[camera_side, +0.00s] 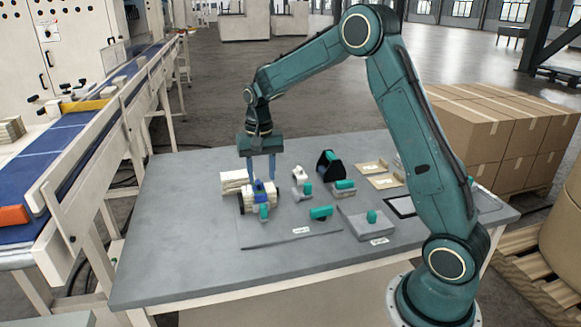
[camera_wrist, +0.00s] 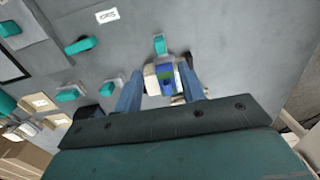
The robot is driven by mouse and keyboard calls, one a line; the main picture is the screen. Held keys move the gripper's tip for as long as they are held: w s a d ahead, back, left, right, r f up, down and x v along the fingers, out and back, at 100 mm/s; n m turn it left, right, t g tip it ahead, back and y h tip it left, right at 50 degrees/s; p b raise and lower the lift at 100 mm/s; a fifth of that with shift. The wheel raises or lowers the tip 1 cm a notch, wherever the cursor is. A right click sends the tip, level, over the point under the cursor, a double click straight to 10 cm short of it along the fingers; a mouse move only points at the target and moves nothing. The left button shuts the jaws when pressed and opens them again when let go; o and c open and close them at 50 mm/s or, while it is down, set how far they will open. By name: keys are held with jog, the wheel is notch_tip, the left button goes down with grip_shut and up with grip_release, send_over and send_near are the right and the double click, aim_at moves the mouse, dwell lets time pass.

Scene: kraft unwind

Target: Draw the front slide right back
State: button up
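My gripper (camera_side: 261,178) points down with its two blue fingers apart, one on each side above a small pale fixture (camera_side: 247,202) with a blue and green top. In the wrist view, this blue-topped block (camera_wrist: 168,80) shows between the fingers, and I cannot tell whether they touch it. A teal handle (camera_side: 264,212) stands at the fixture's front; it also shows in the wrist view (camera_wrist: 160,44). Another teal handle (camera_side: 321,212) lies to the right, and a teal knob (camera_side: 372,217) sits on a grey block (camera_side: 357,227). I cannot tell which is the front slide.
A pale stack (camera_side: 233,182) stands close left of the fixture. A dark stand (camera_side: 329,164), small teal-handled parts and shallow trays (camera_side: 385,181) are to the right. The grey table (camera_side: 180,235) is bare at the left and front. Cartons (camera_side: 500,130) stand behind right.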

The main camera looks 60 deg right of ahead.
aim_at(263, 205)
notch_tip(263, 205, down, 11)
jog(key=shift+f, duration=0.15)
dwell(0.4)
grip_shut()
